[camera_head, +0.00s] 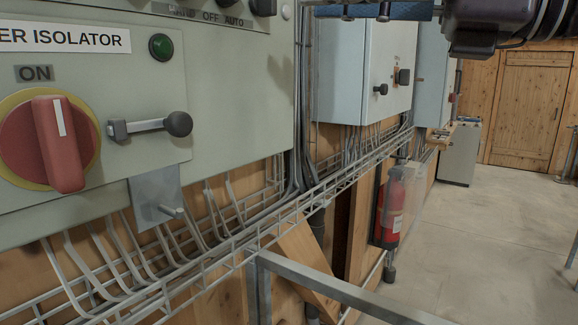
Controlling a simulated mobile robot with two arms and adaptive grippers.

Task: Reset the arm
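A dark arm-like assembly (490,22), which looks like part of my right arm, comes in at the top right edge. A dark bar-like part (375,11), possibly my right gripper, reaches left from it and is cut off by the top edge. I cannot tell whether it is open or shut, and I see nothing held in it. It appears in front of the wall cabinets, apart from the switch panel. My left gripper is not in view.
A grey panel (235,85) at left carries a red rotary isolator switch (58,143) at ON, a green light (161,47) and a black-knobbed lever (150,126). A wire cable tray (235,243) and metal rail (345,292) run below. A fire extinguisher (391,208) hangs beyond.

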